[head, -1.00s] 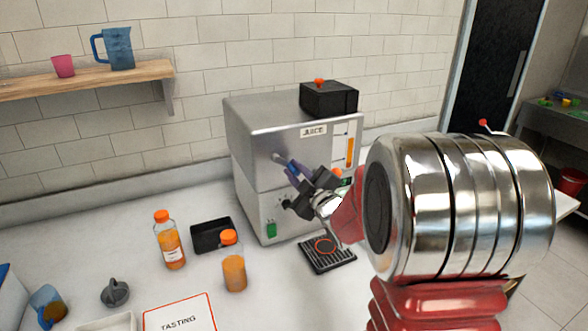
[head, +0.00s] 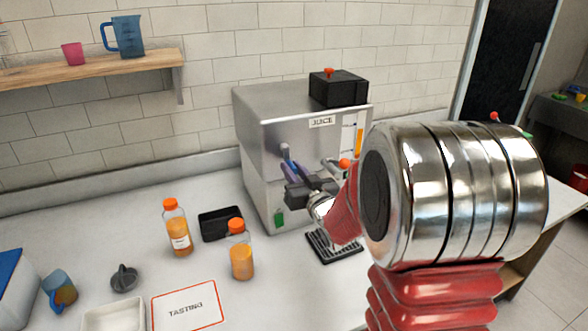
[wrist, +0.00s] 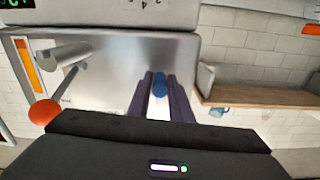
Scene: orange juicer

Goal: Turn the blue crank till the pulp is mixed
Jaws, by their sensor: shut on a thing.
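The steel juicer (head: 275,135) stands on the counter, labelled JUICE. Its blue crank (wrist: 160,85) shows as a short blue piece in the wrist view, between the two purple fingers of my gripper (wrist: 160,92). The fingers are shut on it. In the head view my gripper (head: 289,166) is at the juicer's front face, left of the tap, and its fingers and dark body hide most of the crank. The pulp itself is not visible.
A tap with an orange knob (wrist: 43,112) sits beside my gripper, near an orange level gauge (head: 359,141). A black drip tray (head: 335,249) lies below. Orange-capped bottles (head: 178,230) (head: 241,257) and a black bin (head: 221,223) stand left. A wooden shelf (head: 90,73) hangs on the wall.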

